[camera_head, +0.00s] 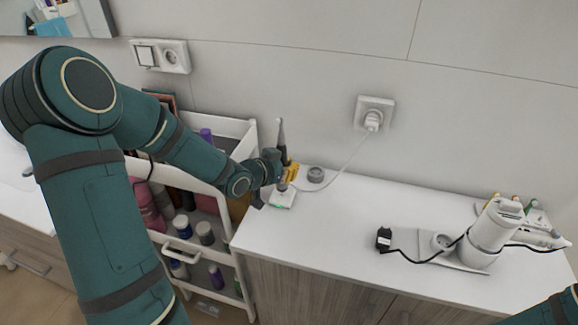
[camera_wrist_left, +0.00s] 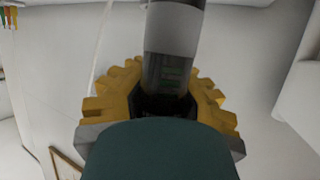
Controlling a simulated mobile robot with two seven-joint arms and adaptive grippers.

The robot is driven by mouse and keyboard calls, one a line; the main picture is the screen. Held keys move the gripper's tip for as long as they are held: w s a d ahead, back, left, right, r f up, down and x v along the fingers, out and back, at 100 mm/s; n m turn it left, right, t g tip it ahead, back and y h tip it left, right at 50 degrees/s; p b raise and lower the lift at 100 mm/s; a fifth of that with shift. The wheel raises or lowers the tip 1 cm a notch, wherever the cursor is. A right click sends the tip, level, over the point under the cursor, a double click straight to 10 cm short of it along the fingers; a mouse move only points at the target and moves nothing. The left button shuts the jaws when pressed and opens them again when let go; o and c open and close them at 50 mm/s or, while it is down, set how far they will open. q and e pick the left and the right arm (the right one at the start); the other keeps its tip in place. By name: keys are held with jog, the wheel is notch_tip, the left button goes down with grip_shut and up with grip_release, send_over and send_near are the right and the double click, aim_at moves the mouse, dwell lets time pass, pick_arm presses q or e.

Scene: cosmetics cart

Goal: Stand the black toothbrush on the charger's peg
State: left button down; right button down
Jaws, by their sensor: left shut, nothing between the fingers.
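The black toothbrush (camera_head: 281,135) stands roughly upright above the white charger (camera_head: 284,199) near the left end of the white counter. The charger shows a green light. My left gripper (camera_head: 288,173) is at the brush's lower part, just above the charger. In the left wrist view the brush's dark handle with a grey band (camera_wrist_left: 172,40) rises close up at the yellow fingers (camera_wrist_left: 160,95) of my left gripper, which is shut with nothing held. The peg is hidden, so I cannot tell how the brush sits on it. My right gripper is out of view.
A grey round item (camera_head: 316,174) sits beside the charger. A white cord runs to the wall socket (camera_head: 373,117). The white cart (camera_head: 196,180) with bottles is left of the counter. A white appliance (camera_head: 490,228) with a black plug (camera_head: 384,239) stands right. The counter's middle is clear.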

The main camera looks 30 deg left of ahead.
pick_arm(q)
jog(key=shift+f+b, duration=1.1)
jog(key=shift+f, duration=0.2)
jog(key=c, duration=1)
grip_release()
jog(key=v, duration=1.2)
